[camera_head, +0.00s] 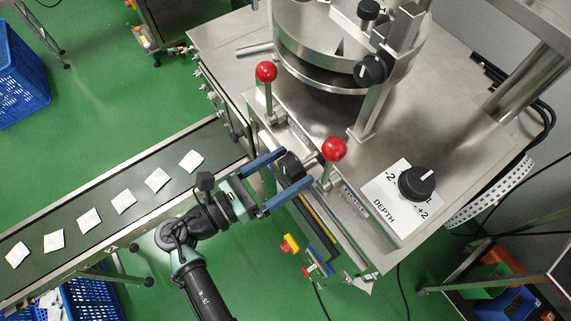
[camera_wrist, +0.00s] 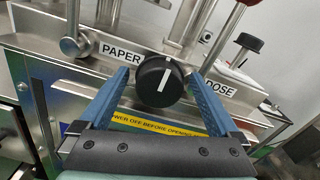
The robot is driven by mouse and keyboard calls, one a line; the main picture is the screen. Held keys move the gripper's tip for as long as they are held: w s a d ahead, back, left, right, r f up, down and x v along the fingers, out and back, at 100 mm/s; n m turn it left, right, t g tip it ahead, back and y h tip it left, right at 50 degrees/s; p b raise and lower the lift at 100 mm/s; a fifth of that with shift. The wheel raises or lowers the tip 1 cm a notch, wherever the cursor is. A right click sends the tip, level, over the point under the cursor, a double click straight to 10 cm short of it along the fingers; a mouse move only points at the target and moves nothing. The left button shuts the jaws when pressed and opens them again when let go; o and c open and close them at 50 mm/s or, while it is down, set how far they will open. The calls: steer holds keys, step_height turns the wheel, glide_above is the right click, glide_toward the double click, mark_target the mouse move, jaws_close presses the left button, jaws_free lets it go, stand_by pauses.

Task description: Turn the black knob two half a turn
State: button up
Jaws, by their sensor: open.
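A black knob (camera_head: 289,168) sits on the front face of the steel machine (camera_head: 225,65). In the wrist view the black knob (camera_wrist: 160,82) faces me, with a white pointer line close to upright, tilted slightly right. It is between a "PAPER" label (camera_wrist: 120,52) and a "DOSE" label (camera_wrist: 219,88). My gripper (camera_head: 298,166) is open, with one blue finger on each side of this knob. Whether the fingers touch it I cannot tell. The pictures do not show which knob is number two.
Red-ball levers (camera_head: 334,149) (camera_head: 266,72) stand beside the knob. A larger black knob (camera_head: 417,183) sits on a "DEPTH" plate (camera_head: 383,209). More black knobs (camera_head: 370,70) are higher on the machine. A conveyor (camera_head: 75,190) with several teabags lies left.

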steer(key=c, duration=1.4)
steer(key=shift+o, duration=0.2)
steer(key=m, duration=0.3)
steer(key=shift+s+m, duration=0.1)
steer(key=shift+m, duration=0.3)
steer(key=m+b, duration=0.1)
steer(key=m, duration=0.3)
steer(key=shift+d+f+m, duration=0.1)
steer(key=shift+m, duration=0.2)
steer(key=m+b, duration=0.2)
steer(key=m, duration=0.3)
steer(key=shift+s+f+b, duration=0.15)
steer(key=shift+b, duration=0.25)
steer(key=shift+d+m+b, duration=0.1)
steer(key=shift+m+b, duration=0.75)
steer(key=shift+m, duration=0.85)
